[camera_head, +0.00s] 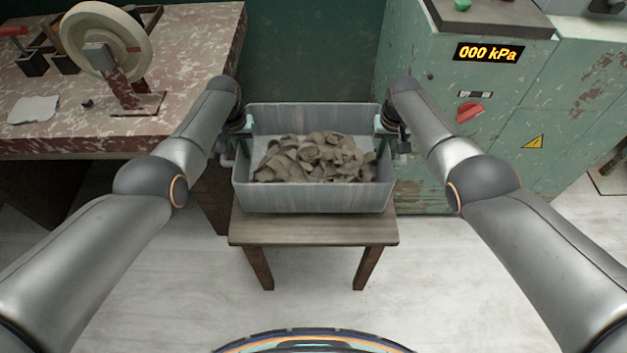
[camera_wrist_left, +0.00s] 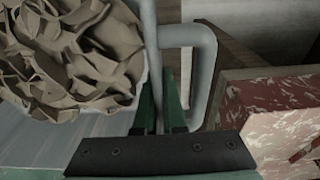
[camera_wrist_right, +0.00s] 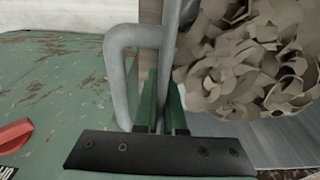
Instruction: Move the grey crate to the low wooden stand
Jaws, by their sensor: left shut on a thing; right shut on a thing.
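The grey crate (camera_head: 313,198), full of brown clay trimmings (camera_head: 315,158), is level at the middle of the head view. The low wooden stand (camera_head: 313,232) shows directly below it, its front strip and two front legs visible. I cannot tell whether the crate touches the stand top or hangs just above it.
A worn red-and-white table (camera_head: 190,90) with a wheel device (camera_head: 105,45) stands at the left. A green machine cabinet (camera_head: 425,100) with a "000 kPa" display (camera_head: 489,53) stands close at the right. Pale floor (camera_head: 200,290) in front is clear.

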